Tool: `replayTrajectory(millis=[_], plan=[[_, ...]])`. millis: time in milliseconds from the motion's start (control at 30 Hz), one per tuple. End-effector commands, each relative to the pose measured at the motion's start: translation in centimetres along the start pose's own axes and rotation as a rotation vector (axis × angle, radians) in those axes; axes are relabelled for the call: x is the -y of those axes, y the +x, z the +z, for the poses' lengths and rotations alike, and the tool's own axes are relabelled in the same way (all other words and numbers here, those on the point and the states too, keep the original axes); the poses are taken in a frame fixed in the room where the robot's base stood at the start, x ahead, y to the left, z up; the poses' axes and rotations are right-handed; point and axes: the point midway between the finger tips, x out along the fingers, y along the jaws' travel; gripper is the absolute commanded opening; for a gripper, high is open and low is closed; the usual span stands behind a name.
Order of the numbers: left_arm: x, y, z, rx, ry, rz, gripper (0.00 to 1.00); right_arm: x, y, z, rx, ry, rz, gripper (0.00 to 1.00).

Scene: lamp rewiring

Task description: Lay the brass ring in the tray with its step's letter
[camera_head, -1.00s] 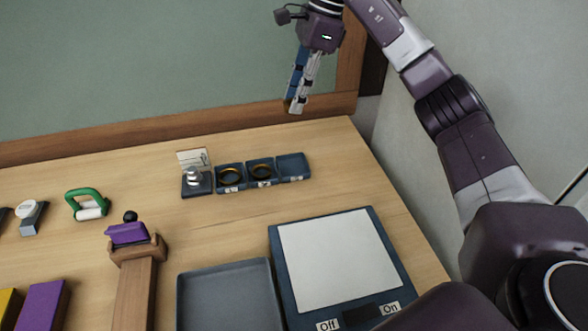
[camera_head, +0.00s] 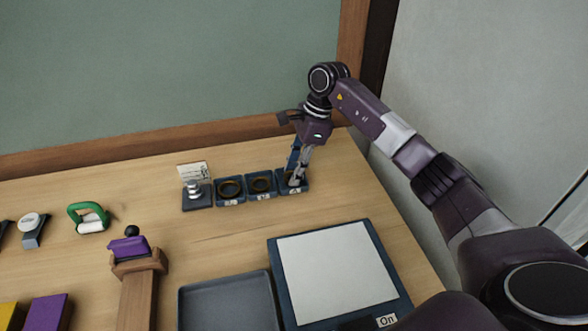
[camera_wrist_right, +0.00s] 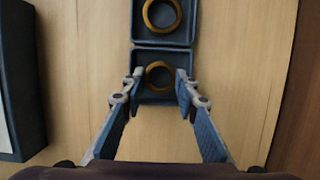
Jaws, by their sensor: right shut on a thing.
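Three small blue trays stand in a row with small labels whose letters are too small to read. The left tray (camera_head: 241,200) and the middle tray (camera_head: 273,194) each hold a brass ring. My right gripper (camera_head: 297,181) points down into the right tray (camera_head: 305,187). In the right wrist view its fingers (camera_wrist_right: 159,80) stand on both sides of a brass ring (camera_wrist_right: 149,72) and are shut on it, inside that tray's outline. Whether this ring touches the tray floor cannot be told. My left gripper is not in view.
A metal knob on a dark base (camera_head: 195,196) with a card stands left of the trays. A blue board with a white top (camera_head: 335,270) and an empty grey tray (camera_head: 228,305) lie in front. A purple clamp (camera_head: 128,248) and green-handled thing (camera_head: 88,216) are further left.

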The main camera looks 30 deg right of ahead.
Motion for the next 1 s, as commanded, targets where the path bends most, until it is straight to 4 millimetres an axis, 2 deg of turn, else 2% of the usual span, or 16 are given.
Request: replayTrajectory(millis=[367,400,467,833,1000], plan=[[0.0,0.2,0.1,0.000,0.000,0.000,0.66,0.0,0.8,-0.3,0.000,0.000,-0.002,0.09],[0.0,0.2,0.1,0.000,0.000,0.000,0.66,0.0,0.8,-0.3,0.000,0.000,-0.002,0.29],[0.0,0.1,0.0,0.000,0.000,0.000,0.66,0.0,0.7,-0.2,0.000,0.000,-0.002,0.35],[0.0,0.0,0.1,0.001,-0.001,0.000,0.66,0.1,0.1,-0.2,0.000,0.000,-0.004,0.35],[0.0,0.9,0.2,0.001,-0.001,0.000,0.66,0.2,-2.9,-0.3,0.000,0.000,-0.008,0.35]])
